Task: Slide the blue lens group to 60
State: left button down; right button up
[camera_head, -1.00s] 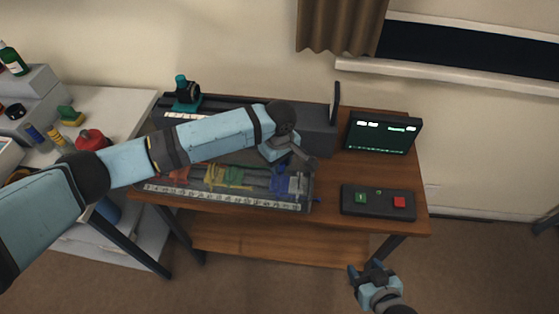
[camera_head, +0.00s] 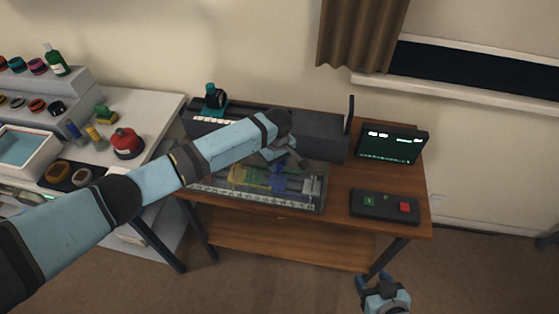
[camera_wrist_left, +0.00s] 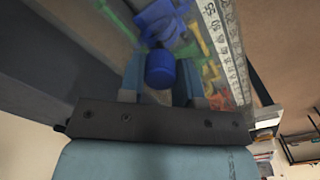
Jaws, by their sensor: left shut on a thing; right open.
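The blue lens group (camera_head: 279,178) stands in the dark open bench unit on the table, between yellow-green parts (camera_head: 243,175) and a pale grey part (camera_head: 311,185). My left gripper (camera_head: 290,161) reaches over it from behind. In the left wrist view the blue group's round knob (camera_wrist_left: 160,68) sits between the two fingers, and the gripper is shut on it. A white printed scale (camera_head: 230,198) runs along the unit's front edge. It also shows in the left wrist view (camera_wrist_left: 222,45), but I cannot read the group's position. My right gripper (camera_head: 376,281) is open and empty, low in front of the table.
A screen (camera_head: 392,145) and a control box (camera_head: 384,206) with green and red buttons stand on the table's right side. A teal device (camera_head: 214,100) stands at the back left. A white side table (camera_head: 150,110) at left holds a red round object (camera_head: 127,142).

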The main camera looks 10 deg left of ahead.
pick_arm(q)
jog(key=shift+w+d+r, duration=0.1)
jog(key=shift+d, duration=0.05)
jog(key=c, duration=1.1)
grip_release()
jog(key=o, duration=0.3)
notch_tip(320, 180, up, 14)
jog(key=b, duration=0.1)
